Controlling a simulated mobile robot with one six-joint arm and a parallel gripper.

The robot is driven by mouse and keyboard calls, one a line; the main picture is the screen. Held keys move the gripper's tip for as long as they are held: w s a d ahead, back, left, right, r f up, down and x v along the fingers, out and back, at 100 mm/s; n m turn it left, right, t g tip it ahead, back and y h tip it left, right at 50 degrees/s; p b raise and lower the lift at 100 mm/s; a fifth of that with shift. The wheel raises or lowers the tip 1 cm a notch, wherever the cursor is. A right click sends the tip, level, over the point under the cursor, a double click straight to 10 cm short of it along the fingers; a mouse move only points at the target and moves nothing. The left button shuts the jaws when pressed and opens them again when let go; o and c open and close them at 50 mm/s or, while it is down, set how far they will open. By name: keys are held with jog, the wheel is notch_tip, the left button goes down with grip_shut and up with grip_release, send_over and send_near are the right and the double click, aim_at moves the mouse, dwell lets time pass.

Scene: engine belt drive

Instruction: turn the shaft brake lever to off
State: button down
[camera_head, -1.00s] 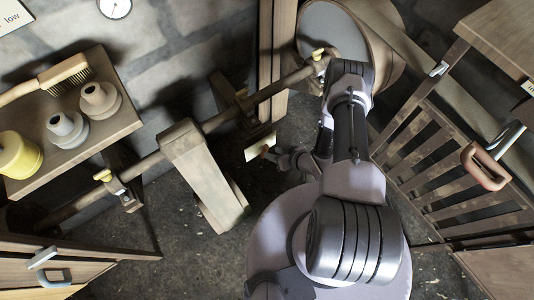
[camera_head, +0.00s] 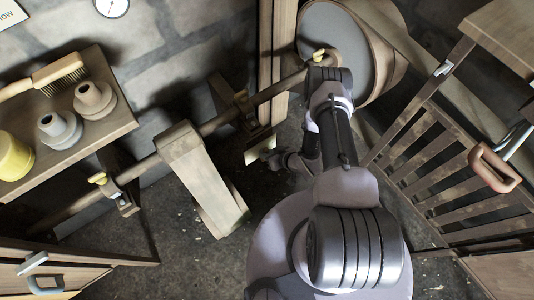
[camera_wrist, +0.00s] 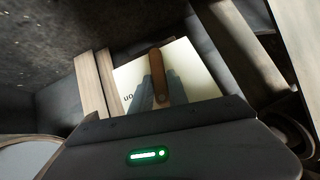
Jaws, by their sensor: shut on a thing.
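The brake lever (camera_wrist: 157,68) is a slim brown bar with a rounded end, in front of a cream plate (camera_wrist: 196,66) in the wrist view. Dark lettering that looks like an upside-down "on" shows at the plate's left. My gripper (camera_wrist: 161,92) has its two grey-blue fingers on either side of the lever, shut on it near its rounded end. In the head view the plate (camera_head: 258,149) is beside the wooden post under the long shaft, and my gripper (camera_head: 274,157) is at its right. The lever is too small and covered to make out there.
A drum (camera_head: 338,45) stands behind my arm. A slatted gate (camera_head: 440,175) and a red-brown handle (camera_head: 494,168) are at the right. A shelf with pots is at the left.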

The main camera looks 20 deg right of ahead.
jog(key=h+p, duration=0.1)
jog(key=n+h+p, duration=0.1)
jog(key=shift+a+t+p, duration=0.25)
jog(key=shift+t+p, duration=0.05)
jog(key=shift+p, duration=0.05)
jog(key=c, duration=1.3)
grip_release()
jog(key=shift+s, duration=0.1)
jog(key=shift+r, duration=0.15)
